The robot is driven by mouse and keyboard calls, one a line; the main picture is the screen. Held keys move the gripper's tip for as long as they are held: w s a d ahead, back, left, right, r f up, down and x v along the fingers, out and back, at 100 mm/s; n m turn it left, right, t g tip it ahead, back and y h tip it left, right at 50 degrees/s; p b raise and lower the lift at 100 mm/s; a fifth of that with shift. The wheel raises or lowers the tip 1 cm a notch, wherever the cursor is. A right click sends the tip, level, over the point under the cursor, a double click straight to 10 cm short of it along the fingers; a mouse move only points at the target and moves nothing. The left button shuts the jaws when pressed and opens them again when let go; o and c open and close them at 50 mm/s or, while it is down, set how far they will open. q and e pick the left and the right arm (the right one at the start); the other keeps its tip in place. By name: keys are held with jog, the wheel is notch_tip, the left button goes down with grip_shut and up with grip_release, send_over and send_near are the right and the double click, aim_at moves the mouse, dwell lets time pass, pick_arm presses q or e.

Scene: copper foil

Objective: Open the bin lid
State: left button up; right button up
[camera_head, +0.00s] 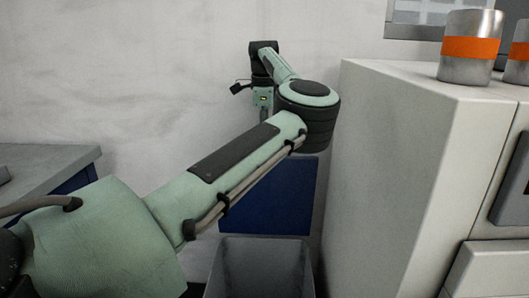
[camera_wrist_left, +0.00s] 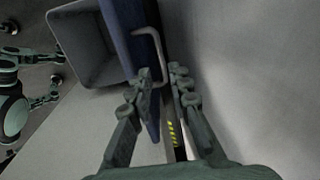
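The grey bin (camera_head: 260,268) stands open on the floor at the bottom of the head view, and its empty inside shows in the left wrist view (camera_wrist_left: 88,48). Its blue lid (camera_head: 282,200) stands upright at the bin's far side. In the left wrist view the lid (camera_wrist_left: 130,45) is seen nearly edge-on, with a bent grey handle (camera_wrist_left: 160,52). My left gripper (camera_wrist_left: 163,71) is open at the lid, its fingertips apart on either side of the handle bar. Whether a finger touches the bar I cannot tell. In the head view, the left fingers are hidden. My right gripper is out of view.
A tall white cabinet (camera_head: 395,180) stands close on the right, with metal cans with orange bands (camera_head: 470,47) on top. A grey-topped table (camera_head: 45,165) is at the left. A pale wall (camera_head: 120,70) closes the space behind the lid.

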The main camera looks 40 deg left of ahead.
pick_arm(q)
jog(key=f, duration=0.5)
jog(key=shift+w+a+f, duration=0.2)
jog(key=shift+w, duration=0.05)
grip_shut()
